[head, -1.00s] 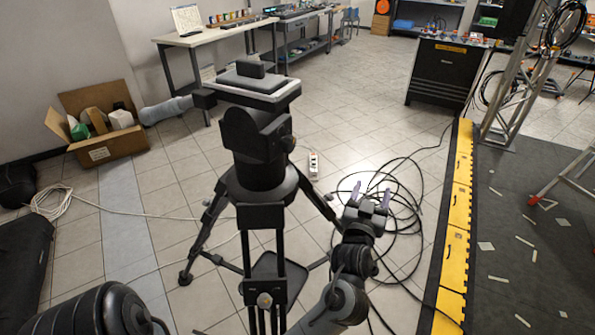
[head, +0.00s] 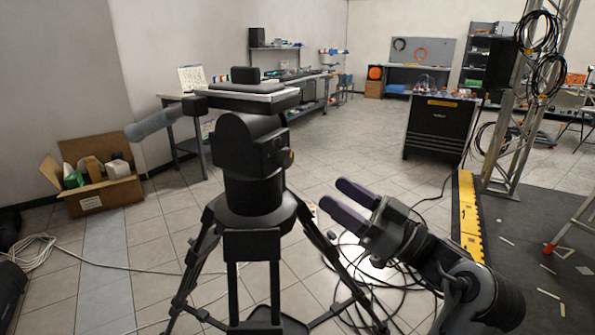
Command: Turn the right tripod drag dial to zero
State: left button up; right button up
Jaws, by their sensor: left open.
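A black tripod (head: 262,245) stands in front of me with a bulky fluid head (head: 245,145) and a flat plate (head: 245,93) on top. On the right side of the head is a small round dial (head: 288,157) with a brass-coloured patch. Its markings are too small to read. My left gripper (head: 333,192) is to the right of and below the dial, apart from it. Its two dark purple fingers are open and empty, pointing up and left towards the tripod. My right gripper does not show.
A grey-gripped pan handle (head: 150,126) sticks out left from the head. A cardboard box (head: 105,192) with items sits on the floor at left. Black cables (head: 375,295) lie behind my gripper. A black cabinet (head: 438,128) and a truss (head: 520,110) stand at back right.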

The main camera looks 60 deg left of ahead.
aim_at(290, 163)
pick_arm(q)
jog(key=b+x, duration=0.1)
jog(key=x, duration=0.7)
jog(key=shift+s+a+r, duration=0.1)
jog(key=shift+s+a, duration=0.1)
jog(key=shift+s+a+r+b, duration=0.3)
jog(key=shift+a+b, duration=0.05)
jog(key=shift+a, duration=0.05)
jog(key=c, duration=1.1)
jog(key=shift+o, duration=0.2)
